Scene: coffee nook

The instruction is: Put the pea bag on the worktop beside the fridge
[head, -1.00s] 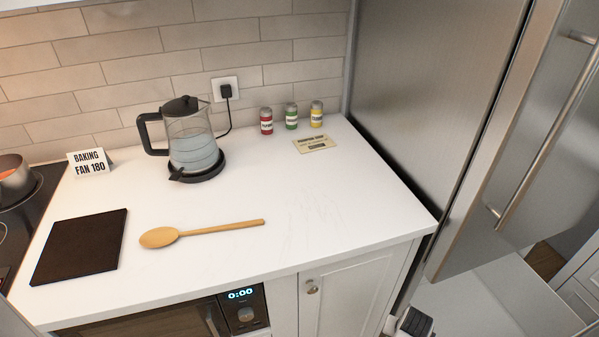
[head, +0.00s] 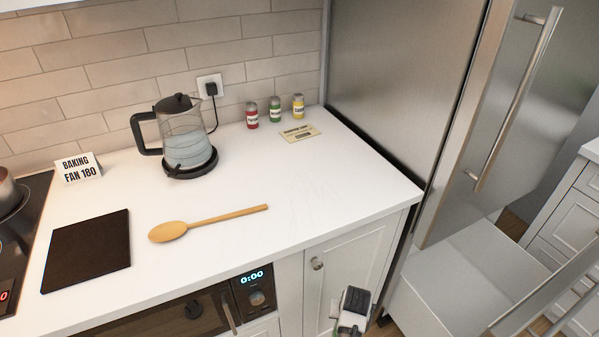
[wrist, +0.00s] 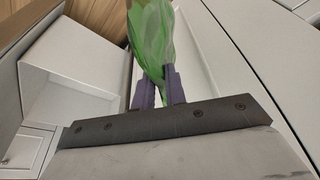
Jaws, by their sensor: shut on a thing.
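The green pea bag (wrist: 152,40) shows in the wrist view, its lower end pinched between the two fingers of my gripper (wrist: 158,90). My gripper is shut on it, and the bag's top runs out of the picture. The white worktop (head: 310,205) lies left of the steel fridge (head: 400,75). Its right front part beside the fridge is bare.
A wooden spoon (head: 215,221), a dark board (head: 88,250), a kettle (head: 188,145), spice jars (head: 275,109) and a card (head: 300,133) are on the worktop. The fridge door (head: 480,125) stands open, with a pale drawer (head: 475,280) pulled out below.

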